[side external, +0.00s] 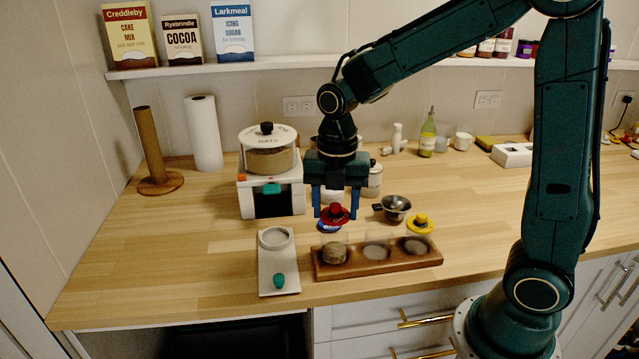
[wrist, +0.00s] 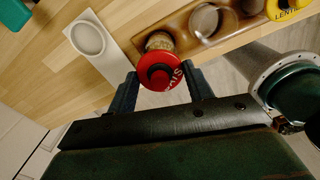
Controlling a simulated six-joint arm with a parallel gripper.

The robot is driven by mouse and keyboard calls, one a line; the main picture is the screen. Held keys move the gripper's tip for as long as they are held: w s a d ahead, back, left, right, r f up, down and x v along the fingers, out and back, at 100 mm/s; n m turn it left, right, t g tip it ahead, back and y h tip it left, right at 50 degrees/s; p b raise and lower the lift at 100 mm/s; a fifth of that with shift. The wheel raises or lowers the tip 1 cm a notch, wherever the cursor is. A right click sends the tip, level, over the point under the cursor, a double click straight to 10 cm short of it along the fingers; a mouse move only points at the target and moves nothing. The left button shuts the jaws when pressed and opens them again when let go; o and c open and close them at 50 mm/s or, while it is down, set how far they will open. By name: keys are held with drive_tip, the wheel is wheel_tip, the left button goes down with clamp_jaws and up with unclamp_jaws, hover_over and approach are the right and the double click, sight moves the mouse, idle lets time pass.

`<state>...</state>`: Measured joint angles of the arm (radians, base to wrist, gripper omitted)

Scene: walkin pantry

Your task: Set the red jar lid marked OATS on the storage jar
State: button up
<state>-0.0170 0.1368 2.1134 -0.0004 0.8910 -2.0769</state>
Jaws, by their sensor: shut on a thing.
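My gripper (side external: 335,212) is shut on the red lid (side external: 336,214), gripping its round top. In the wrist view the red lid (wrist: 160,72) sits between the fingers, with partly visible white lettering. It is above the counter, just behind the left end of the wooden rack (side external: 390,266) in the side view. The rack holds glass jars; the left one (side external: 334,253) has brown contents and stands apart from the lid. In the wrist view this jar (wrist: 160,42) shows just beyond the lid. A larger jar (side external: 268,158) with a white lid lettered OATS stands on a white appliance.
A blue lid (side external: 329,227) lies below the red one. A yellow lid (side external: 420,223) and a metal cup (side external: 395,207) are behind the rack. A pale tray (side external: 263,275) with a teal knob is left of it.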

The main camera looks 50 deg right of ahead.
drive_tip(key=shift+f, duration=1.65)
drive_tip(key=shift+f, duration=0.5)
idle(1.4)
drive_tip(key=o, duration=1.5)
drive_tip(key=shift+r, duration=0.1)
drive_tip(key=shift+r, duration=3.4)
